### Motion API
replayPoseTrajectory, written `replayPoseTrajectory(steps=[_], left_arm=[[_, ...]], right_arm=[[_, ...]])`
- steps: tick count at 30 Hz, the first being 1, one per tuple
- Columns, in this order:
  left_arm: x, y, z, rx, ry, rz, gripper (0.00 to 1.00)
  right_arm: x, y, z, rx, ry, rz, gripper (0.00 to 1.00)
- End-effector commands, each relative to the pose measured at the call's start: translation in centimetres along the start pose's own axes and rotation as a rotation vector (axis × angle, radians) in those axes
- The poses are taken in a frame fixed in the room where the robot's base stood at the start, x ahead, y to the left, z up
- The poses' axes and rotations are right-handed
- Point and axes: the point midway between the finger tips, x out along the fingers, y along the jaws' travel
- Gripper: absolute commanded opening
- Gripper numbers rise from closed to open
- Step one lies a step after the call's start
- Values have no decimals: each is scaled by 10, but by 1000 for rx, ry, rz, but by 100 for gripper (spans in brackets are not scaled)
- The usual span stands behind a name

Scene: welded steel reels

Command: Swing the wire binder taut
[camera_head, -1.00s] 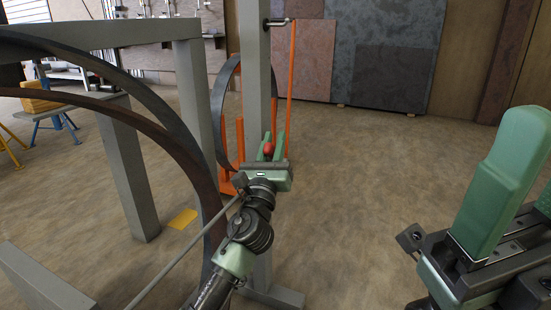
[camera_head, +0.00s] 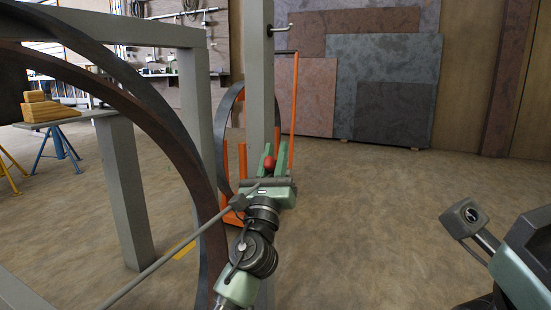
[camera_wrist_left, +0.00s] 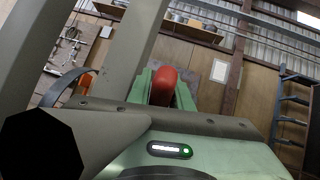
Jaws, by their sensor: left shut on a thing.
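My left gripper (camera_head: 269,165) is shut on a red knob-like grip (camera_head: 269,163), seen between its green fingers in front of the grey upright post (camera_head: 259,90). In the left wrist view the red grip (camera_wrist_left: 163,86) stands out rounded between the fingers (camera_wrist_left: 158,90). A thin grey rod (camera_head: 170,258) runs from beside the gripper to the lower left. I cannot tell whether it joins the red grip, or which parts make up the wire binder. My right arm (camera_head: 520,265) shows at the lower right edge; its fingers are not in view.
A large steel hoop (camera_head: 165,115) and grey frame (camera_head: 200,95) fill the left. Behind the post stand a smaller hoop (camera_head: 222,108) and an orange stand (camera_head: 243,160). Wood blocks (camera_head: 48,110) lie on a bench at left. The floor right of the post is clear.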

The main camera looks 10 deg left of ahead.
Motion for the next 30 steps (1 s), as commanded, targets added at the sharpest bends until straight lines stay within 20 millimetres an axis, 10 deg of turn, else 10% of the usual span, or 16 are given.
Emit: replayPoseTrajectory(steps=[7,8,9,20,30], left_arm=[[0,0,-1,0,1,0,0],[0,0,-1,0,1,0,26],[0,0,0,0,1,0,30],[-4,0,0,0,1,0,30],[-55,0,0,0,4,2,30]], right_arm=[[0,0,0,0,1,0,58],[0,0,0,0,1,0,58],[0,0,0,0,1,-1,58],[2,0,0,0,1,-1,58],[16,3,6,0,0,0,58]])
